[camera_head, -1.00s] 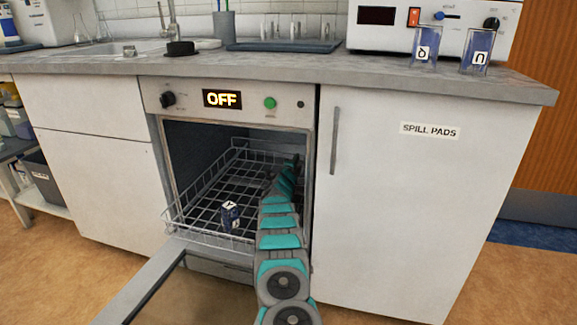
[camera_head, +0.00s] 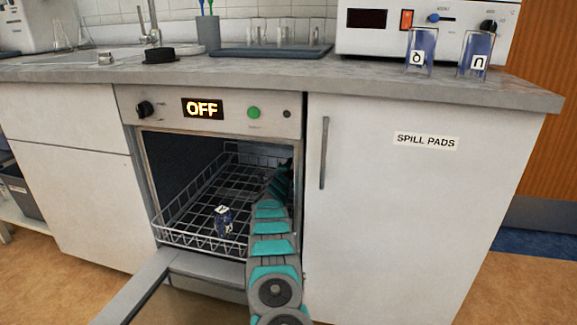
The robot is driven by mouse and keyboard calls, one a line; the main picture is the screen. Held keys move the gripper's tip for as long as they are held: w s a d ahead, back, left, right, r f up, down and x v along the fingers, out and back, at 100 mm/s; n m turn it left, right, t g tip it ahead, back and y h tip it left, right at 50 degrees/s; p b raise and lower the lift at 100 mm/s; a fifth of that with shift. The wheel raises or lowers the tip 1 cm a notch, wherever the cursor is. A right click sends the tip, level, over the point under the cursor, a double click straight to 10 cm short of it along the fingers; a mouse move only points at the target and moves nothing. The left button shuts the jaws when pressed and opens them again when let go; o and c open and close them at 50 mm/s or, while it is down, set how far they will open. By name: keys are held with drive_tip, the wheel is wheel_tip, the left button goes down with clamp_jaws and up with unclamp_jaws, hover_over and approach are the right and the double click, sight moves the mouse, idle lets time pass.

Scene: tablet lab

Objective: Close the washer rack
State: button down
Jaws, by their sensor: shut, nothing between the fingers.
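The washer (camera_head: 218,116) under the counter is open, its control panel reading OFF. Its door (camera_head: 140,287) is folded down toward me. The grey wire rack (camera_head: 186,238) sits in the opening, with its front at about the washer's front edge, above the lowered door. A dark blue labelled beaker (camera_head: 223,221) stands in the rack near its front. My teal and grey arm reaches into the opening along the right side and covers the rack's right part. My gripper is hidden at the arm's far end inside the washer; its fingers cannot be made out.
A white cabinet (camera_head: 400,215) labelled SPILL PADS stands to the right, with a vertical handle (camera_head: 324,153). The counter (camera_head: 300,80) above holds a tray (camera_head: 272,52), a white instrument (camera_head: 375,38) and two blue labelled beakers. Free floor (camera_head: 530,270) shows at lower right.

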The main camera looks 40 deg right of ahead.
drive_tip(key=shift+a, duration=0.1)
drive_tip(key=shift+s+a, duration=0.35)
drive_tip(key=shift+a, duration=0.1)
drive_tip(key=shift+s+a, duration=0.15)
drive_tip(key=shift+a, duration=0.15)
drive_tip(key=shift+s+a+f+b, duration=0.1)
drive_tip(key=shift+s+a+b, duration=0.15)
drive_tip(key=shift+a+b, duration=0.1)
drive_tip(key=shift+s+a, duration=0.1)
drive_tip(key=shift+s, duration=0.2)
drive_tip(key=shift+v, duration=2.2)
